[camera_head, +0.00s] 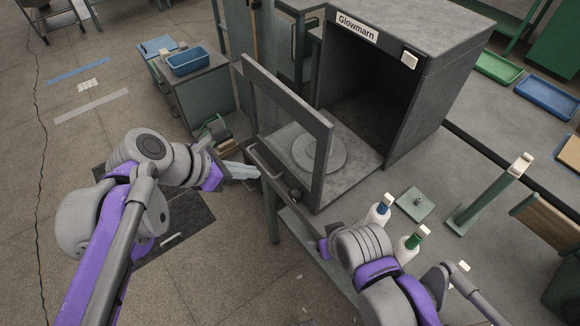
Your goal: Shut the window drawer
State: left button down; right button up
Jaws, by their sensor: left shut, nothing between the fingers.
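The window drawer (290,96) is the grey framed front of the dark box labelled Glowmarn (440,40). It stands out from the box's opening, with a slab and a round plate (319,153) behind it. A bar handle (264,162) and a dark round knob (295,195) are on its front. My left gripper (242,172) is shut and empty, its pale fingers pointing at the front close to the handle. I cannot tell if they touch it. My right gripper (322,244) is mostly hidden by its wrist, near the drawer's lower right corner.
A green square plate (415,204) and a post (487,194) stand farther right. A cabinet with a blue bin (188,62) is at the back left. Floor is open at left.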

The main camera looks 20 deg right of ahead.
pick_arm(q)
send_near(303, 165)
jog(key=x, duration=0.5)
jog(key=shift+a+f, duration=0.2)
jog(key=shift+f, duration=0.2)
jog(key=shift+w+d, duration=0.15)
jog(key=shift+d, duration=0.25)
pick_arm(e)
jog(key=shift+f, duration=0.1)
pick_arm(q)
jog(key=shift+d, duration=0.1)
jog(key=w+d+p, duration=0.1)
jog(key=w+d, duration=0.3)
jog(key=d, duration=0.8)
jog(key=w+d+p, duration=0.1)
jog(key=w+d, duration=0.4)
jog(key=d, duration=0.8)
pick_arm(e)
jog(key=shift+w+d+r, duration=0.3)
jog(key=shift+d+r, duration=0.15)
jog(key=shift+r, duration=0.2)
jog(key=shift+w+d+r, duration=0.25)
jog(key=shift+d+r, duration=0.2)
jog(key=shift+r, duration=0.15)
pick_arm(q)
jog(key=shift+r, duration=0.1)
